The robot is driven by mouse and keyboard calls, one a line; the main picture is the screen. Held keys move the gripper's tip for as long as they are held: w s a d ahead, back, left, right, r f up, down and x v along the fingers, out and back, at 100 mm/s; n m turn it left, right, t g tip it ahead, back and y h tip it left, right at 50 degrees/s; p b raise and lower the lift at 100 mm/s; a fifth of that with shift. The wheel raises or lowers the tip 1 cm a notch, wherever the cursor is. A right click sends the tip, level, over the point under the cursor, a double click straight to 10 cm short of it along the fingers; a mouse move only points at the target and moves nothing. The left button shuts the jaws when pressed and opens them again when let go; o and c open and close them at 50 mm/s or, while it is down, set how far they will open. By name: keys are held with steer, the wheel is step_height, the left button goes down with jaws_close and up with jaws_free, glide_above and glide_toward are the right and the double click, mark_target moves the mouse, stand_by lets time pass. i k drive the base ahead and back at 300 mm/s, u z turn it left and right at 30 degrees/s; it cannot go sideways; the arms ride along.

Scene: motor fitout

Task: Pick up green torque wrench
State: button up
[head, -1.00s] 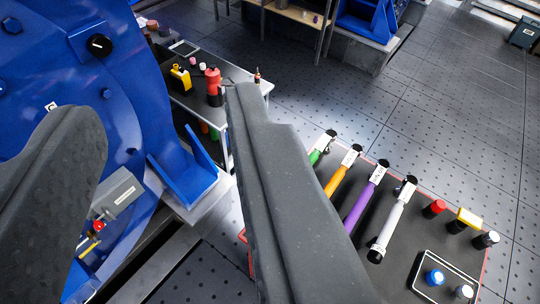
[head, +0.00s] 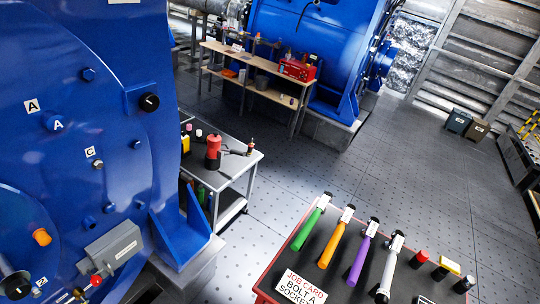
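The green torque wrench (head: 306,229) lies on the dark top of a red-edged cart (head: 276,268) at the lower middle of the head view. Its green handle points toward the lower left and its head, with a white tag, is at the far edge. It is the leftmost in a row with an orange wrench (head: 333,244), a purple wrench (head: 359,262) and a white wrench (head: 388,272). Nothing covers the green wrench. My gripper does not show in this view.
Several sockets, one red (head: 421,256), lie to the right. A blue motor housing (head: 80,130) fills the left. A grey cart (head: 240,165) stands behind. The floor (head: 400,150) beyond is open.

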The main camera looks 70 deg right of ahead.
mark_target(326, 197)
steer(key=u, duration=0.65)
steer(key=i, duration=1.7)
steer(key=z, duration=3.6)
steer(key=i, duration=1.05)
steer(key=z, duration=0.05)
